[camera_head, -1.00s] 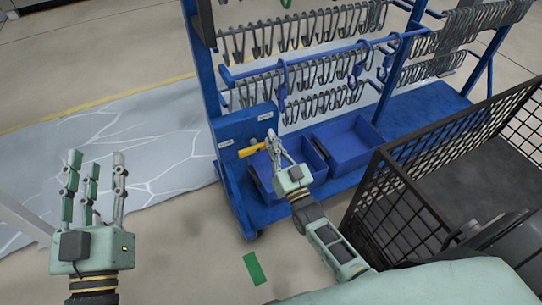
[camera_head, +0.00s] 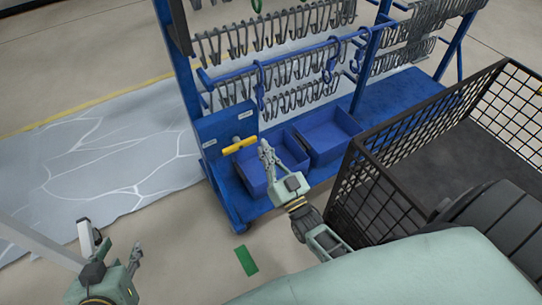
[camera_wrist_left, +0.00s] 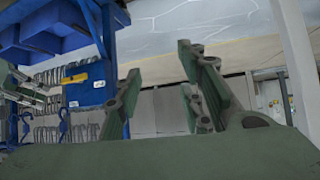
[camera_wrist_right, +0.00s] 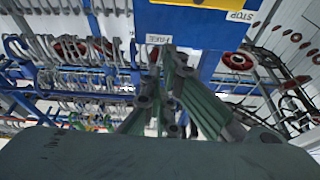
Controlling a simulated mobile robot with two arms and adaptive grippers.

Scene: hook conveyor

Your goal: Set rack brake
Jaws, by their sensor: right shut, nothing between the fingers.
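The blue rack (camera_head: 187,90) has a blue side panel (camera_head: 228,124) with a yellow brake handle (camera_head: 239,146), which slants slightly up to the right. My right gripper (camera_head: 265,147) is shut and empty, just right of the handle's end with a small gap. The handle also shows in the left wrist view (camera_wrist_left: 75,79). My left gripper (camera_head: 112,244) is open and empty at the lower left, away from the rack.
Rows of grey hooks (camera_head: 290,70) hang on the rack. Two blue bins (camera_head: 328,137) stand on its base. A black mesh cart (camera_head: 385,195) stands close on the right. A green floor mark (camera_head: 246,261) lies in front. The floor at left is clear.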

